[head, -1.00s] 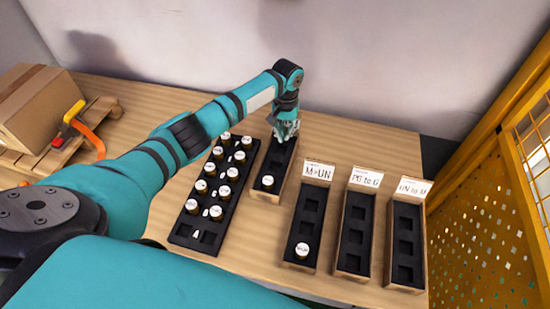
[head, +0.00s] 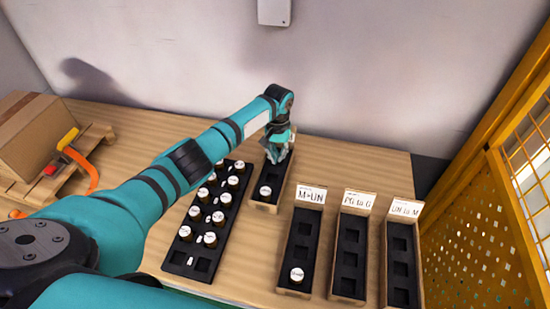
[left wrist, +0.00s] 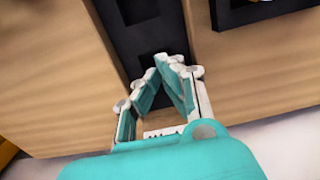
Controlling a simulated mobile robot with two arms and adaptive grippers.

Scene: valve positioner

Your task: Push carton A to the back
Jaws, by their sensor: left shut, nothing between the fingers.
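The narrow carton (head: 263,207) at my left gripper is cardboard with a black insert. One white-capped bottle (head: 265,190) stands near its front end. Its label is mostly hidden in the head view, so I cannot read whether it is carton A. My left gripper (head: 277,158) is shut and empty, pointing down over the carton's back part. In the left wrist view the closed fingers (left wrist: 163,75) are over the black insert (left wrist: 125,35). A bit of label (left wrist: 160,133) shows between them; its text is unreadable. Contact with the carton is unclear. My right gripper is out of view.
A black tray (head: 203,262) with several bottles stands to the left. Cartons labelled M÷UN (head: 311,195), PG to G (head: 357,201) and UN to M (head: 406,208) stand to the right. A wall is behind the table; a yellow mesh panel (head: 480,240) is at right.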

